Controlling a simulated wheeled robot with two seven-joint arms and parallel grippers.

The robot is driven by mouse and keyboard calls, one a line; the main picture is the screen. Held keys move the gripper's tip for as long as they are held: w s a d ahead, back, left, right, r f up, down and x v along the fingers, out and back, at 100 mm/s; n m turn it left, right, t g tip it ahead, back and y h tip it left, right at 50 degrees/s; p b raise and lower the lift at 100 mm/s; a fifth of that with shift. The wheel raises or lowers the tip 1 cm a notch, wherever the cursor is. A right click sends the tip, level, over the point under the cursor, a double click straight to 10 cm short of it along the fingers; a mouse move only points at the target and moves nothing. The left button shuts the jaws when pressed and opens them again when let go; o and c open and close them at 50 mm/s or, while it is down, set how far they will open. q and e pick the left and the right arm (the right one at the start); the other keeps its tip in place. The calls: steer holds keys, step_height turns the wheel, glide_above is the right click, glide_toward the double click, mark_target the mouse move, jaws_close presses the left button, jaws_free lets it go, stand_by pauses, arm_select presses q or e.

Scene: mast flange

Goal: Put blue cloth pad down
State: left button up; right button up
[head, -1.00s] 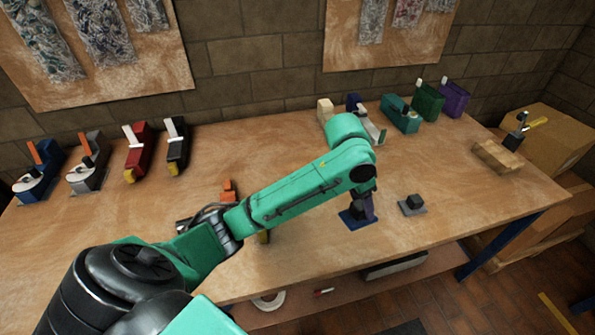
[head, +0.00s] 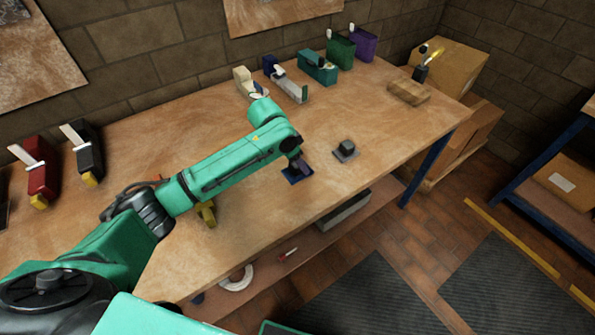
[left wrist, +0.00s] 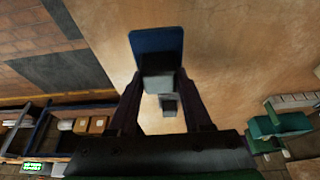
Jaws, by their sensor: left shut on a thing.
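The blue cloth pad (head: 297,176) is at my left gripper (head: 300,164), over the front part of the wooden table (head: 240,225). In the left wrist view, the blue cloth pad (left wrist: 157,40) shows as a flat blue plate with a grey block on it. My left gripper (left wrist: 161,82) is shut on that block, one dark finger on each side. I cannot tell whether the pad's underside touches the table. My right gripper is not in view.
A grey pad with a dark block (head: 346,151) lies just right of the blue one. A yellow object (head: 207,213) stands under my left arm. A wooden block (head: 409,92) is at the far right. Table around the pads is bare.

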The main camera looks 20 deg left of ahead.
mark_target(299, 174)
arm_select(q)
step_height(299, 174, down, 5)
steer(key=shift+f, duration=0.15)
steer(key=shift+f, duration=0.1)
steer(key=o, duration=1.2)
steer(key=v, duration=1.2)
